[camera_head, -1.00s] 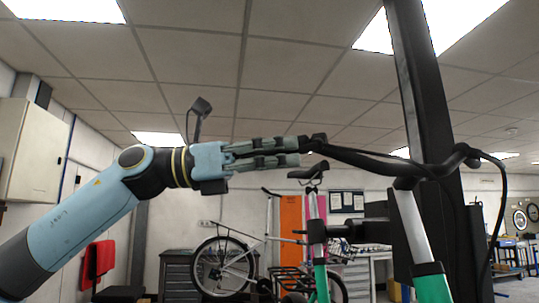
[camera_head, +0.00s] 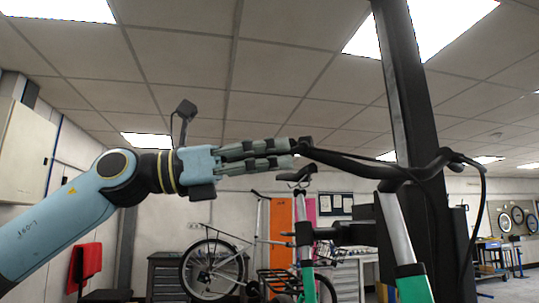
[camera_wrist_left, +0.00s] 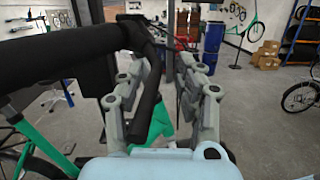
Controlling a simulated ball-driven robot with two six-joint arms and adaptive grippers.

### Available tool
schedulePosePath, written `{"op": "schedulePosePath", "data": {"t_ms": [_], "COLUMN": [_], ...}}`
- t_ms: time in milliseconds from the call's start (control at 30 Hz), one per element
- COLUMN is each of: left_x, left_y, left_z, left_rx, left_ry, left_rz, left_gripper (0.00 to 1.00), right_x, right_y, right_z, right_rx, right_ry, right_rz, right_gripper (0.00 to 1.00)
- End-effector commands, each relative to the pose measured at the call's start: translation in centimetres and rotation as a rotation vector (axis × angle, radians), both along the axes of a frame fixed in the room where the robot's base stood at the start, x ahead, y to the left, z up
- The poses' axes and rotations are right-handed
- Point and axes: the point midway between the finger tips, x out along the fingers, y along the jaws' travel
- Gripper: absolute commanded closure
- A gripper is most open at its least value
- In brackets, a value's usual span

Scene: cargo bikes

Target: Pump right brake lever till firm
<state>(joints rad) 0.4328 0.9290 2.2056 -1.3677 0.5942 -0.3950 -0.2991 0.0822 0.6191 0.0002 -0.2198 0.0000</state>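The bike's black handlebar (camera_head: 349,167) runs from the stem toward the left, and its left end reaches the tips of my left gripper (camera_head: 291,153). In the left wrist view the thick black bar (camera_wrist_left: 65,52) crosses the upper left. A thinner black lever-like piece (camera_wrist_left: 148,98) comes down from it between the fingers of my left gripper (camera_wrist_left: 157,62). The fingers stand apart; the piece lies close to the left finger, and I cannot tell whether they touch. Whether the lever is pulled in cannot be told. My right gripper is out of view.
A dark upright post (camera_head: 411,90) stands behind the handlebar, with a clamp arm near the green frame (camera_head: 413,285). A white bike (camera_head: 212,268), a grey drawer cabinet (camera_head: 165,275) and a red chair (camera_head: 86,262) stand farther back.

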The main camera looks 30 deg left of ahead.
Motion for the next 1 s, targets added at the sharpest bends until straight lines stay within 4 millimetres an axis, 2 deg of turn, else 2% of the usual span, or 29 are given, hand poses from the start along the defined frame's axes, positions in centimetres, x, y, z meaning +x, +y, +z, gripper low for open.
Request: {"op": "schedulePosePath", "data": {"t_ms": [133,400,600,733,1000], "left_x": [-0.1,0.0,0.1,0.1,0.1], "left_y": [-0.1,0.0,0.0,0.1,0.1], "left_z": [1.3,6.6,9.2,9.9,9.9], "left_rx": [0.0,-0.003,-0.002,-0.001,-0.001], "left_ry": [-0.007,-0.009,-0.004,-0.001,0.001], "left_rz": [-0.002,-0.002,-0.002,-0.001,0.0], "left_gripper": [0.65,0.65,0.65,0.65,0.65], "right_x": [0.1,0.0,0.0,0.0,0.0], "right_y": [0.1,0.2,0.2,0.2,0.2], "right_z": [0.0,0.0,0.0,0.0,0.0], "right_rx": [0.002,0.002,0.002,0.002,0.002], "right_ry": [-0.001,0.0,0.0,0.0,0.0], "right_rz": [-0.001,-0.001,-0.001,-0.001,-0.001], "right_gripper": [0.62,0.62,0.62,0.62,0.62]}}
